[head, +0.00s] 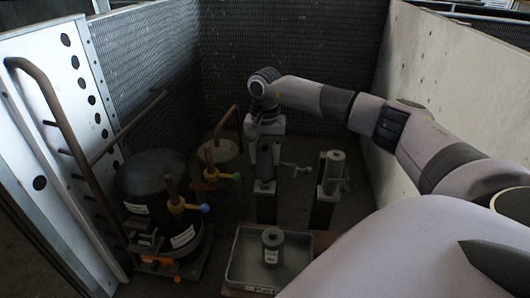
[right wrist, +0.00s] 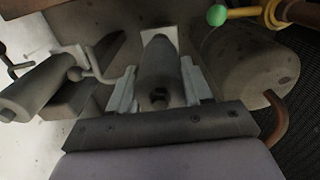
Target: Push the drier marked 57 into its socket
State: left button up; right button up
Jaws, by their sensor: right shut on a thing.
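My right gripper (head: 264,155) points down over the dark middle post (head: 266,210) and is shut on a grey cylindrical drier (head: 265,172). In the right wrist view the pale fingers stand on both sides of this drier (right wrist: 160,72), which has a white label at its far end. The number cannot be read. The drier's lower end is at the post top, where the socket is; how deep it sits cannot be told. A cranked lever (head: 295,168) sticks out beside it, also in the right wrist view (right wrist: 85,62). My left gripper is not in view.
Another grey cylinder (head: 334,165) stands on a second post to the right, with its own lever. A labelled grey canister (head: 272,240) stands in a shallow tray (head: 236,262) in front. A pale wall bounds the right.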

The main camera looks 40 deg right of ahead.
jog(key=shift+p, duration=0.3)
jog(key=shift+f, duration=0.15)
dwell(0.7)
jog(key=shift+f, duration=1)
dwell(0.7)
jog(key=shift+f, duration=0.15)
dwell(0.5)
dwell(0.3)
jog(key=o, duration=1.8)
jog(key=shift+c, duration=0.2)
